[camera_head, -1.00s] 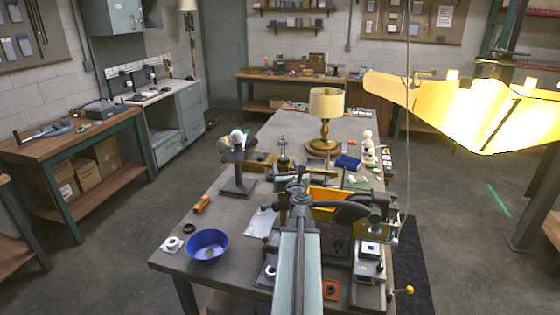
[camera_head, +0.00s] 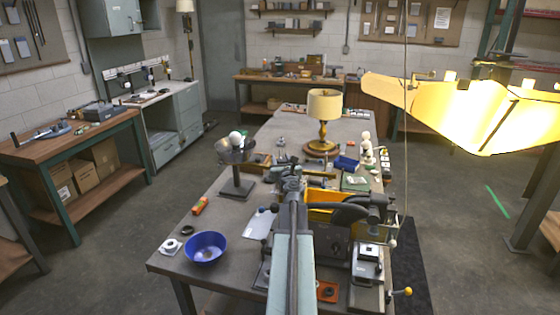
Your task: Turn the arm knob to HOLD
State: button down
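My arm reaches forward from the bottom centre over the workbench (camera_head: 215,222). Its end, with my gripper (camera_head: 287,167), is small and dark, and its fingers cannot be made out. A dark jointed arm-like fixture (camera_head: 362,211) stands just right of my arm, beside a yellow panel (camera_head: 322,197). I cannot tell which part is the arm knob, nor read any HOLD mark; my arm hides part of this area. A yellow ball-ended lever (camera_head: 407,291) sticks out at the bench's near right.
A blue bowl (camera_head: 205,247), an orange item (camera_head: 200,206) and a stand with a white bulb (camera_head: 236,160) are left of my arm. A shaded lamp (camera_head: 323,118) stands farther back. A large lit yellow shade (camera_head: 470,112) hangs at upper right. Open floor lies left.

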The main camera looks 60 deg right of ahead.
jog(key=shift+d+r+m+g+h, duration=0.1)
jog(key=shift+m+g+h, duration=0.3)
jog(key=shift+g, duration=0.1)
jog(key=m+g+h, duration=0.2)
jog(key=g, duration=0.1)
jog(key=shift+s+d+m+g, duration=0.2)
jog(key=shift+m+g, duration=0.1)
jog(key=shift+m, duration=0.1)
jog(key=m+g, duration=0.1)
jog(key=m+g+h, duration=0.1)
jog(key=g, duration=0.1)
jog(key=m+g, duration=0.1)
jog(key=shift+s+d+g+h, duration=0.15)
jog(key=shift+s+g+h, duration=0.15)
jog(key=shift+g, duration=0.1)
jog(key=shift+s+m+g, duration=0.2)
jog(key=shift+m+g, duration=0.45)
jog(key=shift+g, duration=0.3)
jog(key=shift+s+m+g, duration=0.2)
jog(key=shift+m+g, duration=0.45)
jog(key=shift+g, duration=0.3)
jog(key=shift+s, duration=0.15)
